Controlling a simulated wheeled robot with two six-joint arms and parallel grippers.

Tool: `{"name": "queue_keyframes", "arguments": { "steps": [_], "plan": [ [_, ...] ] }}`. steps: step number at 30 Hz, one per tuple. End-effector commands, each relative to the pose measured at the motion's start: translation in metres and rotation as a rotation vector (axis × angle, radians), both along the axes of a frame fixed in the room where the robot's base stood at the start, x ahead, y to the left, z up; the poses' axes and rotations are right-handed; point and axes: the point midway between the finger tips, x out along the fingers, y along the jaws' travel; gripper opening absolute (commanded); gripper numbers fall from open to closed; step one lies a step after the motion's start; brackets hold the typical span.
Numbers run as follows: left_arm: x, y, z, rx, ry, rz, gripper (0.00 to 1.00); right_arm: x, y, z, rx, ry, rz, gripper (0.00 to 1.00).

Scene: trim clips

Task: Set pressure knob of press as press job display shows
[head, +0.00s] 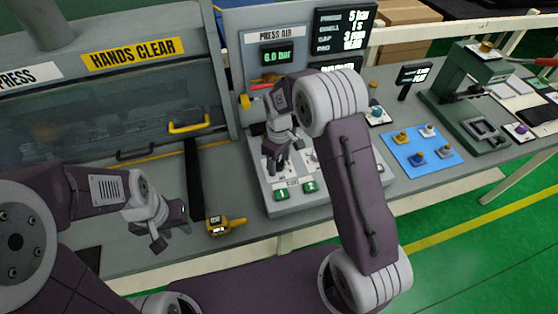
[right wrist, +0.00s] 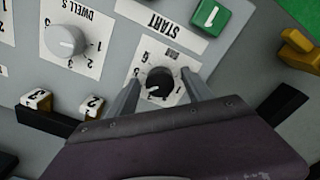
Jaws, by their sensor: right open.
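The job display (head: 343,30) at the back shows white text; its top line reads 5 bar. The green PRESS AIR readout (head: 277,55) shows 6.0 bar. The black pressure knob (right wrist: 160,82) sits on a white dial marked BAR, upside down in the right wrist view, its pale mark toward the lower left. My right gripper (right wrist: 160,92) is open, with one finger on each side of the knob; contact cannot be told. In the head view my right gripper (head: 281,163) hides the knob. My left gripper (head: 171,236) is open and empty, left of the control panel.
A grey dwell knob (right wrist: 65,42) and a green START button (right wrist: 210,15) are close by. Numbered blocks (right wrist: 37,99) stand beside the gripper. A yellow device (head: 226,226) lies on the bench. A blue mat (head: 421,149) with several small parts lies to the right.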

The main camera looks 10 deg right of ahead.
Motion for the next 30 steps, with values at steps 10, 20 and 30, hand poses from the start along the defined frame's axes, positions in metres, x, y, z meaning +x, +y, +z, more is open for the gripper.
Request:
{"name": "queue_keyframes", "arguments": {
  "steps": [10, 20, 30],
  "plan": [
    [0.0, 0.0, 0.0, 0.0, 0.0, 0.0, 0.36, 0.0, 0.0, 0.0, 0.0, 0.0, 0.0, 0.01],
    [0.0, 0.0, 0.003, 0.0, 0.0, 0.0, 0.36, 0.0, 0.0, 0.001, -0.001, 0.002, -0.051, 0.0],
    [0.0, 0.0, 0.012, 0.0, 0.0, 0.0, 0.36, 0.0, 0.0, 0.002, -0.001, 0.003, -0.292, 0.0]
  ]
}}
